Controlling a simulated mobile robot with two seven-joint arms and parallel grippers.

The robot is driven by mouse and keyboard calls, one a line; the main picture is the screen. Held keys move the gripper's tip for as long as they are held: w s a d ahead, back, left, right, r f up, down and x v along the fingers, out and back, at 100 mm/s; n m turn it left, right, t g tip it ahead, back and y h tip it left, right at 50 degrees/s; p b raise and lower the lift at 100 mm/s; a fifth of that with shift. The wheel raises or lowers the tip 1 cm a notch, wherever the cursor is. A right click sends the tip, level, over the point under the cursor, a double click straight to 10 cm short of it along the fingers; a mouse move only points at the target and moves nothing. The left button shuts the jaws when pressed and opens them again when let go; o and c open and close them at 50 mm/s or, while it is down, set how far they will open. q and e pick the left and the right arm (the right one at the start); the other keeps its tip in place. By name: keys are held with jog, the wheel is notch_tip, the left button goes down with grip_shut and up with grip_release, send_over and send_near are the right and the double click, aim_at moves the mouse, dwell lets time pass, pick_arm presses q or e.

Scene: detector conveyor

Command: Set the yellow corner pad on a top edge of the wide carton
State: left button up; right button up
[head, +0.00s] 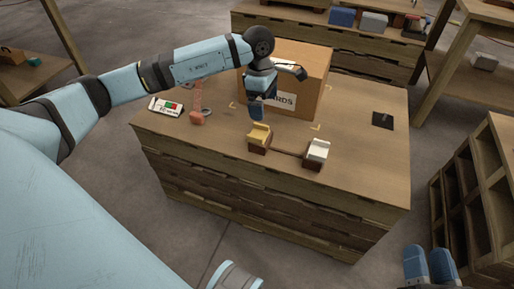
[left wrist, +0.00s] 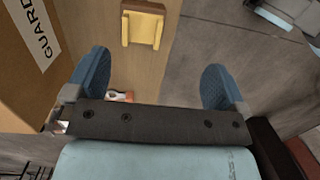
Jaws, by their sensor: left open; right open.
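The yellow corner pad (head: 259,135) sits on a small dark wooden rest (head: 254,148) on the table, in front of the wide carton. It also shows in the left wrist view (left wrist: 143,27). The wide carton (head: 313,82) is a brown box standing on the table with a white label on its front face; my left arm hides part of it. Its side shows in the left wrist view (left wrist: 22,85). My left gripper (head: 256,112) is open and empty above the table, just behind the yellow pad and apart from it. My right gripper (head: 430,265) is open at the bottom right, away from the table.
A white pad (head: 318,149) sits on a second rest to the right. A card with red and green patches (head: 167,106) and a reddish item (head: 197,117) lie left of the carton. A dark square (head: 383,120) lies at right. Shelving (head: 485,190) stands beyond the table's right side.

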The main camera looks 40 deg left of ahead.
pick_arm(q)
jog(key=a+y, duration=0.1)
jog(key=a, duration=0.1)
jog(key=b, duration=0.3)
send_over(257, 135)
notch_tip(257, 135, down, 8)
jog(key=shift+s, duration=0.1)
jog(key=shift+f+b, duration=0.3)
jog(key=shift+f, duration=0.15)
notch_tip(257, 135, down, 4)
jog(key=shift+r+b, duration=0.1)
jog(key=shift+b, duration=0.95)
jog(key=shift+f, duration=0.35)
jog(key=shift+r, duration=0.1)
pick_arm(e)
notch_tip(257, 135, down, 7)
jog(key=n+g, duration=0.1)
jog(key=g, duration=0.1)
jog(key=shift+w+a+r, duration=0.15)
jog(key=shift+w, duration=0.05)
pick_arm(q)
jog(key=shift+c, duration=0.5)
jog(key=c, duration=0.9)
